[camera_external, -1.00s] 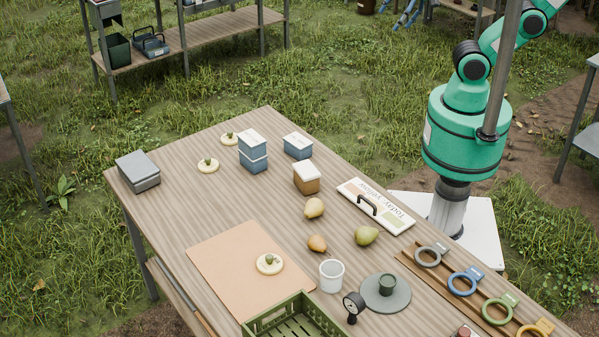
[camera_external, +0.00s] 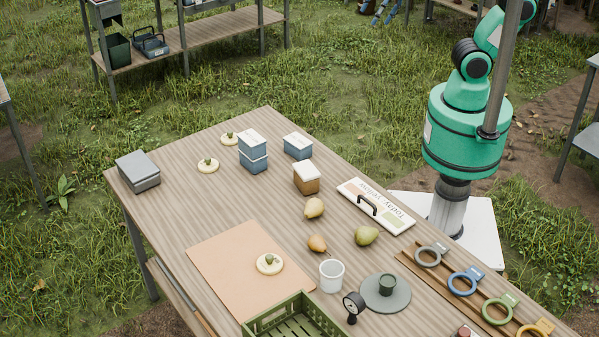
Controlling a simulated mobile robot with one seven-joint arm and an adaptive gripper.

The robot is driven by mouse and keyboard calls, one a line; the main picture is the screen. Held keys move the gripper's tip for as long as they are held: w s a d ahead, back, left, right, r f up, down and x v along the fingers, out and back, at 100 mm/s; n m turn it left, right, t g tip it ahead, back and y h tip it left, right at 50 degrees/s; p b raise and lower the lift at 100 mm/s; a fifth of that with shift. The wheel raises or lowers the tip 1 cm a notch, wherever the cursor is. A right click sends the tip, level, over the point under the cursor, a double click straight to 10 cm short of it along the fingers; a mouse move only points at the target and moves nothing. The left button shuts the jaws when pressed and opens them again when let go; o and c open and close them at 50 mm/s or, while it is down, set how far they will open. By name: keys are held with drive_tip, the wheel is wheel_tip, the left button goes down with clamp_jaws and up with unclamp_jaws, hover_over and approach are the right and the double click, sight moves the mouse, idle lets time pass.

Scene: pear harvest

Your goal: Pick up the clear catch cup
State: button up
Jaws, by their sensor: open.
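The clear catch cup (camera_external: 331,277), a whitish see-through cup, stands upright on the wooden table near its front middle. Nothing touches the catch cup from above. My gripper is not in view; my green arm rises at the right and leaves the picture at the top.
A dial gauge (camera_external: 354,304) stands close to the cup's front right. A green crate (camera_external: 262,322) and a tan mat (camera_external: 225,262) lie to its left. Pears (camera_external: 366,235) lie behind it. Coloured rings (camera_external: 463,283) sit at the right. The table's middle back is partly clear.

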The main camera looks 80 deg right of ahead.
drive_tip(key=w+a+f+m+g+p, duration=0.1)
drive_tip(key=w+a, duration=0.8)
drive_tip(key=a, duration=0.4)
drive_tip(key=w+a+f+m+g+p, duration=0.1)
drive_tip(key=w+a+f+g, duration=0.1)
drive_tip(key=w+a, duration=0.9)
drive_tip(key=a+f+m+p, duration=0.1)
drive_tip(key=a+f, duration=0.3)
drive_tip(key=a, duration=0.6)
drive_tip(key=a+f+p, duration=0.1)
drive_tip(key=a+f, duration=0.4)
drive_tip(key=a, duration=0.6)
drive_tip(key=m+g+p, duration=0.2)
hover_over(334, 264)
drive_tip(key=a, duration=0.3)
wheel_tip(334, 264, down, 26)
drive_tip(key=shift+r+h, duration=0.25)
drive_tip(key=shift+h, duration=0.05)
drive_tip(key=shift+s, duration=0.1)
drive_tip(key=shift+f, duration=4.3)
